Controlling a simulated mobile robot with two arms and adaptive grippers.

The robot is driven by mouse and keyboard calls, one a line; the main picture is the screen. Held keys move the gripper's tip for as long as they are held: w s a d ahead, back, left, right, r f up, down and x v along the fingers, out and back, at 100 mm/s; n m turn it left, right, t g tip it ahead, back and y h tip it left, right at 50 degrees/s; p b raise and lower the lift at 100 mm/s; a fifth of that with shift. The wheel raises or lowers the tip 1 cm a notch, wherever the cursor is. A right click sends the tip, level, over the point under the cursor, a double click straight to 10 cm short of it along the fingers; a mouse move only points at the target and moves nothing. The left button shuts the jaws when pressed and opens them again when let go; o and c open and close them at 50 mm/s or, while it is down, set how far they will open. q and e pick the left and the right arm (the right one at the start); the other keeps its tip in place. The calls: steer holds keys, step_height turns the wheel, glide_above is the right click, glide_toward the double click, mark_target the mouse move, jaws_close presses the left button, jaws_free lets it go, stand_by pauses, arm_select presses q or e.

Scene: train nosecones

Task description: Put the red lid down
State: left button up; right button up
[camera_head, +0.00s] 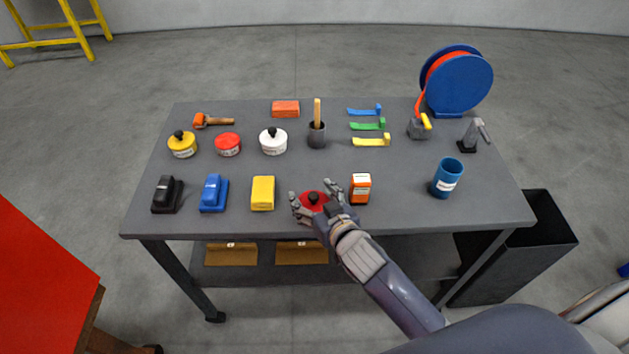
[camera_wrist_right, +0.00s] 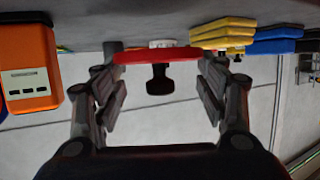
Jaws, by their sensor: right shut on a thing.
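The red lid (camera_head: 312,199), a flat disc with a black knob, is at the front edge of the grey table, low over or on its top; I cannot tell whether it touches. My right gripper (camera_head: 317,196) is shut on the lid, one finger at each side of its rim. The lid (camera_wrist_right: 158,55) and the right gripper (camera_wrist_right: 160,90) also show in the right wrist view, which is upside down. The red tin (camera_head: 228,145) stands at the back left with no knobbed lid on it. My left gripper is not in view.
On the grey table (camera_head: 400,212), an orange box (camera_head: 360,188) stands just right of the gripper and a yellow block (camera_head: 263,193) to its left. Yellow (camera_head: 182,145) and white (camera_head: 273,141) lidded tins stand behind. A blue cup (camera_head: 446,178) is at the right.

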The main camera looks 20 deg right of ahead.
steer(key=w, duration=0.2)
steer(key=w+d+p, duration=0.1)
steer(key=w, duration=0.2)
steer(key=shift+d+f, duration=0.15)
steer(key=shift+w+d+f, duration=0.15)
steer(key=shift+w+f, duration=0.05)
steer(key=shift+w, duration=0.35)
step_height(320, 180, down, 3)
steer(key=shift+r+p, duration=0.15)
steer(key=shift+p, duration=0.2)
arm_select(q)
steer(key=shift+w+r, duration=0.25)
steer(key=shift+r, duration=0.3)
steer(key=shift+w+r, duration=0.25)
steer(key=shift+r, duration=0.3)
arm_select(e)
steer(key=shift+f, duration=0.35)
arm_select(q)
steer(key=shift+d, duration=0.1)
arm_select(e)
steer(key=shift+f, duration=0.1)
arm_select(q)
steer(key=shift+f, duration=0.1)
arm_select(e)
steer(key=o, duration=1)
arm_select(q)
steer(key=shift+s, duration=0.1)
